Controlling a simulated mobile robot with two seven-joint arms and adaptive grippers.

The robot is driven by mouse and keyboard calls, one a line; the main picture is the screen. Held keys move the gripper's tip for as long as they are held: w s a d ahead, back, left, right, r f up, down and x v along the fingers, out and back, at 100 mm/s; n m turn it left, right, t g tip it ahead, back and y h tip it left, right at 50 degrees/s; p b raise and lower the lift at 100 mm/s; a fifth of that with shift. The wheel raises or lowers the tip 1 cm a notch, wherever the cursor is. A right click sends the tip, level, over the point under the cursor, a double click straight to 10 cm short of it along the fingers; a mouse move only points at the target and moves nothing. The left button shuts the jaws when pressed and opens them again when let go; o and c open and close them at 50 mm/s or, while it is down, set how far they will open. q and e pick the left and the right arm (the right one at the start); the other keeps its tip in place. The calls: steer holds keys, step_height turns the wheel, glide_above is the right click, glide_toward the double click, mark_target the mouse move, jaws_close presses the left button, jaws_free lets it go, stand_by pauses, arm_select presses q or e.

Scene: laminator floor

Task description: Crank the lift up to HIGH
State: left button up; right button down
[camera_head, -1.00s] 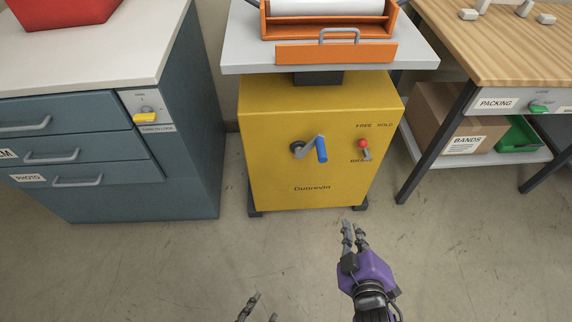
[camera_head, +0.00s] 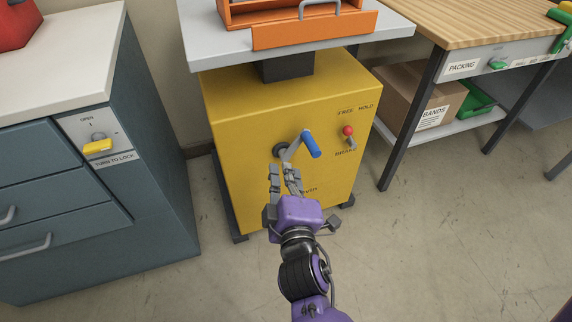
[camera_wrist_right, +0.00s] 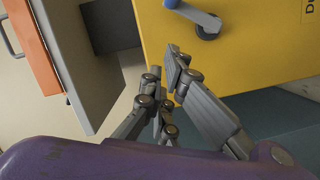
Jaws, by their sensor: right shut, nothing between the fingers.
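The yellow lift cabinet (camera_head: 235,120) stands ahead and carries a grey top plate (camera_head: 210,58) on a dark post (camera_head: 286,66). On its front is a crank (camera_head: 294,144) with a grey arm and blue grip (camera_head: 311,144); the grip sits to the upper right of the hub. The crank arm also shows in the right wrist view (camera_wrist_right: 194,15). My right gripper (camera_head: 283,172) is shut and empty, just below the crank, apart from the blue grip. My left gripper is out of view.
An orange tray (camera_head: 330,32) with a handle sits on the lift's top plate. A blue drawer cabinet (camera_head: 155,170) stands left, with a yellow lock knob (camera_head: 97,146). A packing bench (camera_head: 460,25) stands right, with a cardboard box (camera_head: 395,85) beneath. The floor in front is clear.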

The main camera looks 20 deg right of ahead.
steer(key=w+d+f+b, duration=0.2)
steer(key=w+d, duration=0.3)
steer(key=w, duration=0.3)
steer(key=shift+w+d+f, duration=0.2)
steer(key=shift+w+f, duration=0.1)
steer(key=shift+w, duration=0.05)
